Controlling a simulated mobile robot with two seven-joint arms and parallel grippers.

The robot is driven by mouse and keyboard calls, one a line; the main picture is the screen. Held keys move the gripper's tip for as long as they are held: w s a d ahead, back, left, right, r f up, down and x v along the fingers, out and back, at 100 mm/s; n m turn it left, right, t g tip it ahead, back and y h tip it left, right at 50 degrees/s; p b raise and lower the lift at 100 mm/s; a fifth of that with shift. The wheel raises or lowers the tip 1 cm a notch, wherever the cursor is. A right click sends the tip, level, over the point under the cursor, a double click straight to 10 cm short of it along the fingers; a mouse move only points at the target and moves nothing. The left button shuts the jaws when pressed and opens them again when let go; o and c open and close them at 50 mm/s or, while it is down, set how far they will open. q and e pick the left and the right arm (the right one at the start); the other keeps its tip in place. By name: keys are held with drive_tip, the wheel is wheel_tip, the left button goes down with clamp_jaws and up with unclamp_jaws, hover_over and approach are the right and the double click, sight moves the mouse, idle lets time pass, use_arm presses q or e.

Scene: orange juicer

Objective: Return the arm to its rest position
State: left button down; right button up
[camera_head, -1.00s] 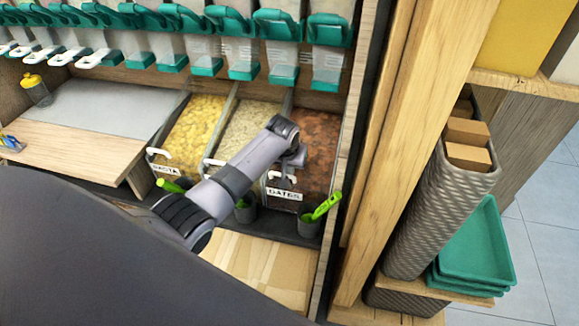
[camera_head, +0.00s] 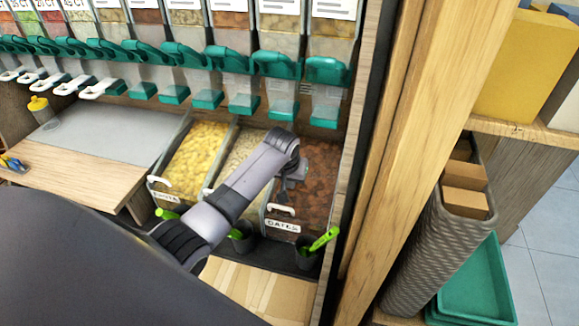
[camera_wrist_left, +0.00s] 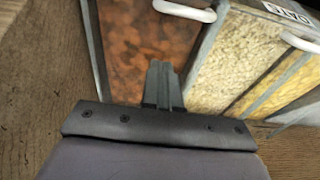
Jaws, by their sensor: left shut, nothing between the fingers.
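My left arm reaches in over the bulk-food bins in the head view. Its gripper (camera_head: 290,185) hangs over the reddish-brown dates bin (camera_head: 318,190), partly hidden by the wrist. In the left wrist view the two grey fingers (camera_wrist_left: 162,85) are together, with nothing between them. The dates bin (camera_wrist_left: 135,45) lies beyond the fingertips there. I cannot tell how high the fingers are above the bin. My right gripper is not in view.
A yellow pasta bin (camera_head: 195,155) and a pale bin (camera_head: 240,155) stand left of the dates. Green scoops (camera_head: 322,240) sit in dark cups in front. Dispensers with teal spouts (camera_head: 275,65) hang above. A wooden post (camera_head: 420,110) bounds the right side.

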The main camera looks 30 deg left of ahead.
use_arm(q)
drive_tip(key=shift+v, duration=2.6)
drive_tip(key=s+d+f+m+t+h, duration=0.1)
drive_tip(key=s+d+f+m+t, duration=0.25)
drive_tip(key=s+f, duration=0.7)
drive_tip(key=s+d+m+t+h, duration=0.1)
drive_tip(key=s+d, duration=0.2)
drive_tip(key=s, duration=0.4)
drive_tip(key=s+d+m+t+h, duration=0.1)
drive_tip(key=s+d+t, duration=0.1)
drive_tip(key=s, duration=0.6)
drive_tip(key=shift+d, duration=0.45)
drive_tip(key=shift+s, duration=0.1)
